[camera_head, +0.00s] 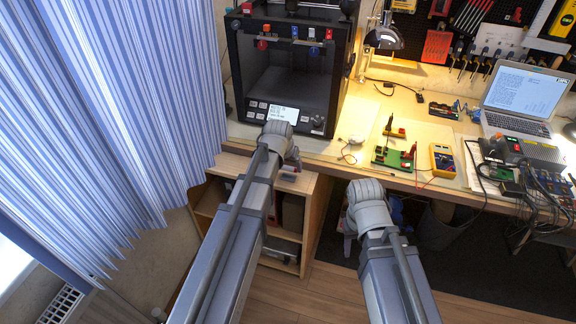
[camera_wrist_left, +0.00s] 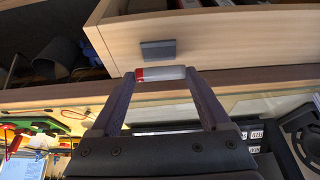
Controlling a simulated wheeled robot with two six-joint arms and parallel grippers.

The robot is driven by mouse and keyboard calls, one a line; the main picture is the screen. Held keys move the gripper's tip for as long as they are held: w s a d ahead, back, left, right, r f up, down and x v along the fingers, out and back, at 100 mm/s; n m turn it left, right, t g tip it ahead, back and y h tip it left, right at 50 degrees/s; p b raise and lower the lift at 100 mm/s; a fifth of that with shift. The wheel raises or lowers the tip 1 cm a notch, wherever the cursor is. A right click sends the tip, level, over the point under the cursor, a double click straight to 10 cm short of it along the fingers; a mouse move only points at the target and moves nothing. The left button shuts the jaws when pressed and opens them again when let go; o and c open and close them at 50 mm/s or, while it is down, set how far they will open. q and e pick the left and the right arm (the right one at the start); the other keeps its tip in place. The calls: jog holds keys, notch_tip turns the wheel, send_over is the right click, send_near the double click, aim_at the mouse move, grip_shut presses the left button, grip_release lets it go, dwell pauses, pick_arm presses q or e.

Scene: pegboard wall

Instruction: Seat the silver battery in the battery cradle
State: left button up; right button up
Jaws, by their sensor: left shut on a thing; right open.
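The silver battery (camera_wrist_left: 160,74), with a red end band, lies across between the fingertips of my left gripper (camera_wrist_left: 165,78) in the left wrist view. My left gripper is shut on it. In the head view my left gripper (camera_head: 291,166) is by the table's front edge, below the printer, partly hidden by its wrist. My right gripper (camera_head: 348,240) is open, low in front of the table, mostly hidden behind its wrist. A green board (camera_head: 393,158) with red and black upright parts lies on the table; I cannot tell for certain whether it is the battery cradle.
A black 3D printer (camera_head: 290,75) stands at the table's back left. A yellow multimeter (camera_head: 442,160) is beside the green board. A laptop (camera_head: 522,97) and cables fill the right side. A wooden front with a grey handle (camera_wrist_left: 158,49) is close to the battery.

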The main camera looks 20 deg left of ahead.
aim_at(288, 170)
pick_arm(q)
notch_tip(288, 170, up, 6)
jog(key=p, duration=0.5)
jog(key=shift+r, duration=0.25)
